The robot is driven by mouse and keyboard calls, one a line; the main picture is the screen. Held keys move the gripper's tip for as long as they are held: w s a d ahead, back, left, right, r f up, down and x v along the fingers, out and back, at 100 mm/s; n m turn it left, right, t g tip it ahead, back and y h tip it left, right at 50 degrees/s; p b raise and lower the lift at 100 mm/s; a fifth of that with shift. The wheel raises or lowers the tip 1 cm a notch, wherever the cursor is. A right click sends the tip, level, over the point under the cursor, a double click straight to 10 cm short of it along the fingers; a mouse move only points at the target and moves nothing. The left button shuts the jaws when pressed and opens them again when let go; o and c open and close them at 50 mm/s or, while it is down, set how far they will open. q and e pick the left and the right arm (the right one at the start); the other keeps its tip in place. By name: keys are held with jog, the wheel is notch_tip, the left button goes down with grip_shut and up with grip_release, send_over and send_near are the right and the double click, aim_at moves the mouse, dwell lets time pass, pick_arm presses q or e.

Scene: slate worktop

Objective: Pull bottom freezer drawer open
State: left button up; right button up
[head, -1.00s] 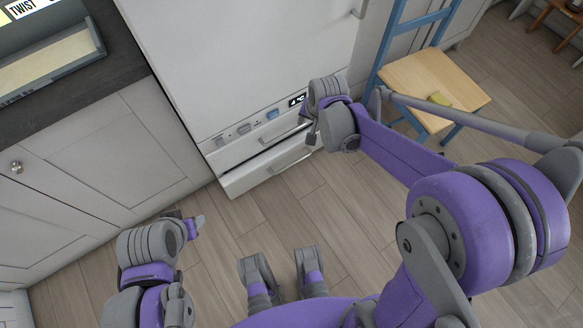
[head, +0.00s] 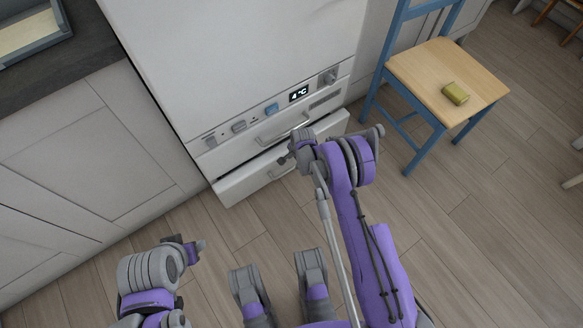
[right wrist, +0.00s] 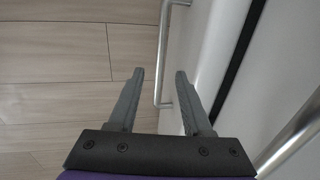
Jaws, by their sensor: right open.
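The white fridge-freezer (head: 235,50) has two drawers at its base. The bottom drawer (head: 242,184) stands out a little beyond the one above it. Its bar handle (head: 283,169) is partly hidden by my right arm in the head view. My right gripper (head: 287,159) is at the drawer fronts. In the right wrist view my right gripper (right wrist: 158,88) is open, with a metal bar handle (right wrist: 161,50) running between its fingers, apparently the bottom drawer's. The fingers are not closed on it. My left gripper (head: 196,249) hangs low over the floor, away from the drawers; its jaw opening is unclear.
The upper drawer's handle (head: 285,127) is just above; a second bar (right wrist: 290,142) crosses the right wrist view's lower right. A blue chair (head: 440,80) with a yellow-green object (head: 455,93) stands at right. Cabinets (head: 90,150) are at left. Wooden floor (head: 245,225) before the drawers is clear.

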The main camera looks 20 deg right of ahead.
aim_at(291, 168)
jog(key=f, duration=0.3)
jog(key=w+f+b, duration=0.1)
jog(key=f, duration=0.2)
jog(key=f+b, duration=0.1)
jog(key=f, duration=0.1)
jog(key=shift+w+a+f, duration=0.35)
jog(key=shift+f, duration=0.05)
grip_shut()
dwell(0.9)
